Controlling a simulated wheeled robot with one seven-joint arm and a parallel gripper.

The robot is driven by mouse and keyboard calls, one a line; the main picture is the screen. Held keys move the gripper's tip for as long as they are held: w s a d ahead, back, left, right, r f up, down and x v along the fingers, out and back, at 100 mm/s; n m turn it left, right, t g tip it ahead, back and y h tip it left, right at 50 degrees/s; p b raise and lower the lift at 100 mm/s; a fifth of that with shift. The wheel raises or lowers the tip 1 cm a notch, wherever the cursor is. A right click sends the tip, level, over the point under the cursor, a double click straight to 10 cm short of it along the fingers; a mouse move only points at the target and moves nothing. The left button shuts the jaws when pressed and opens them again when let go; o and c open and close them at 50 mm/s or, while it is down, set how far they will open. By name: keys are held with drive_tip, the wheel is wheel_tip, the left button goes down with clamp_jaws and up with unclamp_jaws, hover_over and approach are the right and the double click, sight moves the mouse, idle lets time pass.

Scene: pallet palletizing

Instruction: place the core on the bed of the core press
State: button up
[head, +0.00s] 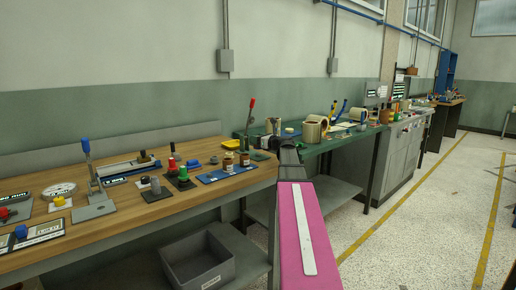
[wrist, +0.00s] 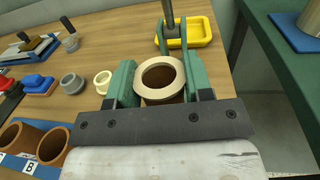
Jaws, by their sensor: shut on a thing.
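In the wrist view, my gripper (wrist: 161,80) has green fingers on both sides of the core (wrist: 175,65), a short tube with a pale cream rim and brown inside. The fingers are shut on it and it stands roughly upright. A dark lever post (wrist: 169,18), which looks like part of the core press, rises just beyond the core. The press bed is hidden behind the core and fingers, so I cannot tell whether the core touches it. In the head view a red-knobbed lever (head: 250,115) stands at the wooden table's far end, beside my dark gripper (head: 286,143); the core is not clear there.
A yellow tray (wrist: 204,38) lies behind the lever. Brown cups (wrist: 52,146), a pale ring (wrist: 103,80), a grey ring (wrist: 72,83) and a blue piece (wrist: 38,83) are to the left. A green table (wrist: 270,50) stands across a gap to the right.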

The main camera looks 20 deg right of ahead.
drive_tip(key=shift+f, duration=2.05)
drive_tip(key=o, duration=0.9)
drive_tip(key=shift+f, duration=0.1)
drive_tip(key=shift+s+d, duration=0.1)
drive_tip(key=v, duration=1.1)
drive_tip(key=shift+s+d, duration=0.2)
drive_tip(key=shift+s, duration=0.15)
